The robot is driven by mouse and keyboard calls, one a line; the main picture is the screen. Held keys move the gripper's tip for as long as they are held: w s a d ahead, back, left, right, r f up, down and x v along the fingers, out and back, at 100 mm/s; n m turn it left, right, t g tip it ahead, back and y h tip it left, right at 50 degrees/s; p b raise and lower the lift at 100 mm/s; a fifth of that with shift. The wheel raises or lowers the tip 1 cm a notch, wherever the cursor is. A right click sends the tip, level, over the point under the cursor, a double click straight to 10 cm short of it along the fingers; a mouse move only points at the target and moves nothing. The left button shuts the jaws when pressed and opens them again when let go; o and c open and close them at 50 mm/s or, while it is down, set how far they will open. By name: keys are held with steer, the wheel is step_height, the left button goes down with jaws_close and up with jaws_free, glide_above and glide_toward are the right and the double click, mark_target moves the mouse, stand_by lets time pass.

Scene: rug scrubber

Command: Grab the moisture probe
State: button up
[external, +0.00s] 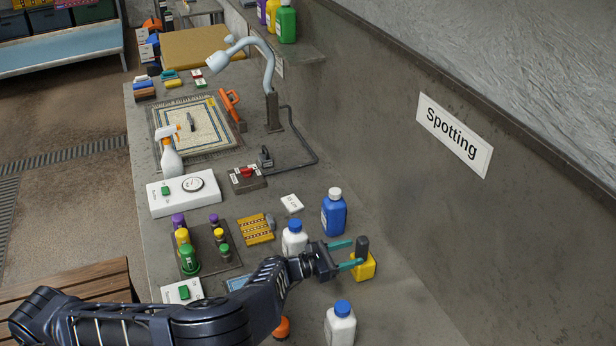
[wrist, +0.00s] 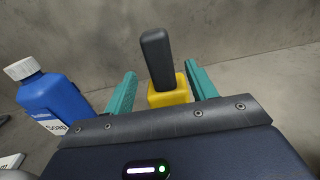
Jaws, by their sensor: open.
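The likely moisture probe (external: 363,262) is a yellow block with an upright dark grey handle, standing on the bench near the wall. It also shows in the wrist view (wrist: 158,62), where the dark handle rises between my two teal fingers. My gripper (external: 347,254) is open, with one finger on each side of the probe. In the wrist view my gripper (wrist: 163,92) frames the yellow body, whose lower part is hidden behind the gripper housing. I cannot tell whether either finger touches it.
A blue bottle (external: 334,213) with a white cap stands close to my gripper; it also shows in the wrist view (wrist: 45,100). White bottles (external: 294,240) (external: 340,325) stand on either side of my arm. The wall (external: 400,200) rises just behind the probe.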

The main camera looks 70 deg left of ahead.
steer(key=shift+w+d, duration=0.15)
steer(key=shift+w, duration=1.55)
steer(key=shift+w+d, duration=0.1)
steer(key=shift+w, duration=1.6)
jaws_close()
